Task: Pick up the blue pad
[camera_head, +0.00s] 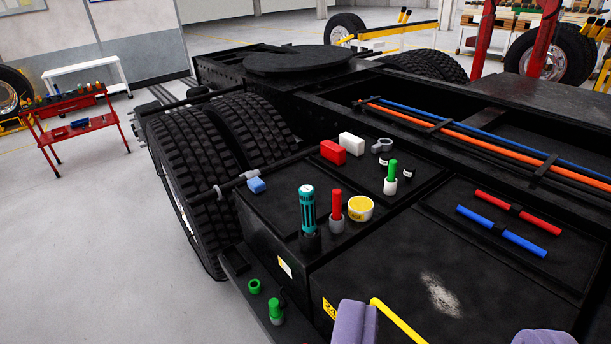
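The blue pad (257,185) is a small light-blue block at the left edge of the black truck chassis deck (385,265), beside a grey clamp on a black bar. My gripper (449,332) shows at the bottom edge as two purple fingertips set wide apart. Most of the gripper is out of frame.
Near the pad stand a teal cylinder (308,212), a red-handled tool (337,210), a yellow tin (360,208), a red block (332,152) and a white block (351,143). Large tyres (195,165) are behind. A yellow rod (398,320) lies by the left fingertip. Open floor is at left.

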